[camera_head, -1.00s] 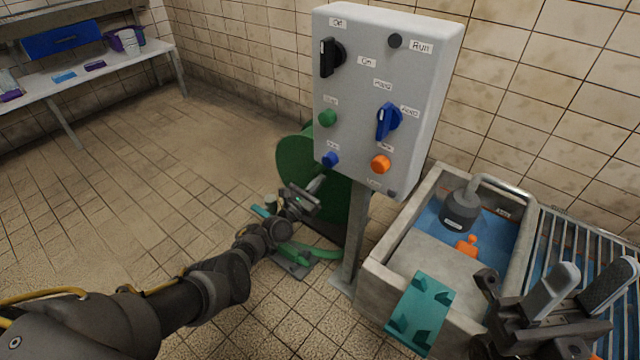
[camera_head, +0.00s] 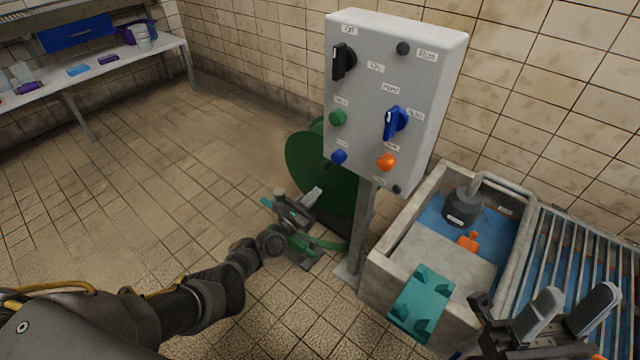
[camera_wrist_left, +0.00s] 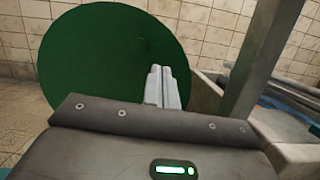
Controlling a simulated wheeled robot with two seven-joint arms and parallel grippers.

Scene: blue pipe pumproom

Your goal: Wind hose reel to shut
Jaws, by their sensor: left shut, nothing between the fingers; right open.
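The hose reel (camera_head: 310,160) is a large green disc standing on the floor, partly behind the grey control box. Its green base and a teal part show low at its front, partly hidden by my left arm. My left gripper (camera_head: 314,194) is shut and empty, in front of the reel's face. In the left wrist view the reel's green disc (camera_wrist_left: 105,55) fills the upper left, and my shut fingers (camera_wrist_left: 162,85) overlap its right edge. I cannot tell whether they touch it. No crank handle is clearly visible. My right gripper (camera_head: 566,312) is open and empty at the lower right.
The control box (camera_head: 385,90) on its post (camera_head: 360,235) stands right beside the reel. A concrete basin (camera_head: 385,285) with blue water, a pump (camera_head: 463,206) and a teal bracket (camera_head: 422,303) is at right. A bench (camera_head: 110,65) stands far left. Floor at left is clear.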

